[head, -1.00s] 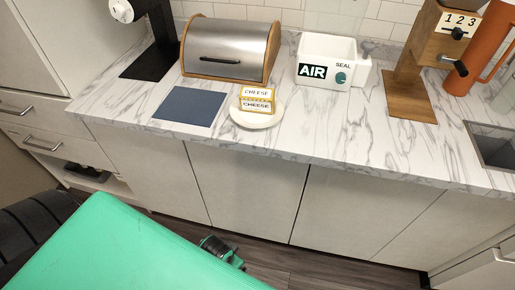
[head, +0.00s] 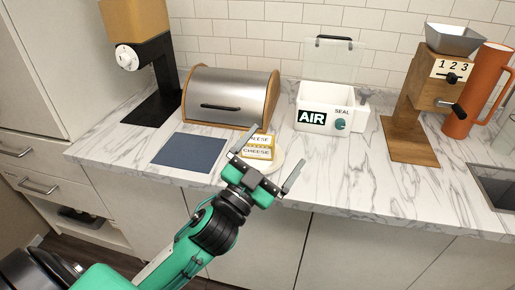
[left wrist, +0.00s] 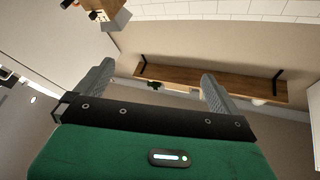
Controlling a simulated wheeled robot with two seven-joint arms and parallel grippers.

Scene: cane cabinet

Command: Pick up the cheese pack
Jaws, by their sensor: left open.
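The cheese pack (head: 257,152) is a small yellow-edged pack with "CHEESE" on its labels. It rests on a round white plate (head: 278,167) near the counter's front edge. My left gripper (head: 266,171) is open and empty in front of the plate, with its fingers spread and partly covering the pack and plate from the head's viewpoint. In the left wrist view my left gripper (left wrist: 155,92) shows two spread fingers with nothing between them. The pack does not show in that view. My right gripper is not in view.
A blue mat (head: 189,151) lies left of the plate. A bread box (head: 228,96) stands behind. A white "AIR" container (head: 322,119) with a raised clear lid is at the back right. A wooden dispenser (head: 413,110) and orange jug (head: 477,90) stand farther right.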

